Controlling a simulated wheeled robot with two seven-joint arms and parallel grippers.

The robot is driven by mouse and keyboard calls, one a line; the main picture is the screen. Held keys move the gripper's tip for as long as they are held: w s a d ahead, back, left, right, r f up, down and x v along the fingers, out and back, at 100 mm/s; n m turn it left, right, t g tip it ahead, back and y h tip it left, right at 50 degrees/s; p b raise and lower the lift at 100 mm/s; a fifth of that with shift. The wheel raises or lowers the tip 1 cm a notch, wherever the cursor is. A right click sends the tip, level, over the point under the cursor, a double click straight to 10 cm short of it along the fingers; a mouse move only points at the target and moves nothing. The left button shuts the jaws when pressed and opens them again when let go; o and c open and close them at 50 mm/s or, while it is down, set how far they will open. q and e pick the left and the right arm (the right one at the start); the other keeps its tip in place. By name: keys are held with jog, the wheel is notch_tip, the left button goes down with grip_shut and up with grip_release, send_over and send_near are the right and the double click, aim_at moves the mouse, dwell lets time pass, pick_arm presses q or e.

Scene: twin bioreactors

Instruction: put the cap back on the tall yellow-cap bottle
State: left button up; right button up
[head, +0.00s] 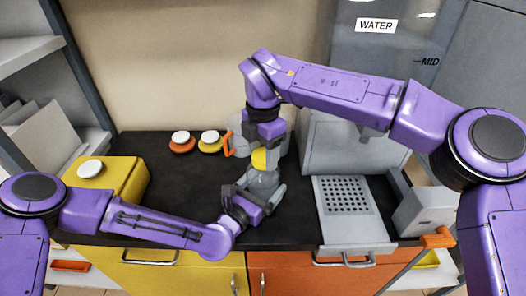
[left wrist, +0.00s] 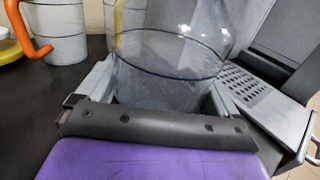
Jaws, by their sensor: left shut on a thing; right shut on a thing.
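The tall clear bottle (head: 263,180) stands upright over the dark bench, and its glass body (left wrist: 170,85) fills the middle of the left wrist view. My left gripper (head: 262,193) is shut around the bottle's lower part, a finger on each side. The yellow cap (head: 259,159) shows directly above the bottle. My right gripper (head: 262,147) points down and is shut on the cap. Whether the cap touches the bottle's neck cannot be told; the neck is hidden and the cap is outside the left wrist view.
A grey jug with an orange handle (head: 228,145) stands just behind the bottle. Orange (head: 181,142) and yellow (head: 210,141) round items with white tops sit at the back. A yellow box (head: 120,179) is left; a grey machine with a perforated tray (head: 346,197) is right.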

pick_arm(q)
jog(key=shift+a+f, duration=0.1)
jog(key=shift+f, duration=0.05)
pick_arm(e)
jog(key=m, duration=0.3)
jog(key=shift+s+a, duration=0.1)
jog(key=shift+s, duration=0.05)
jog(key=o, duration=1.2)
jog(key=shift+c, duration=0.2)
jog(key=shift+r, duration=2.25)
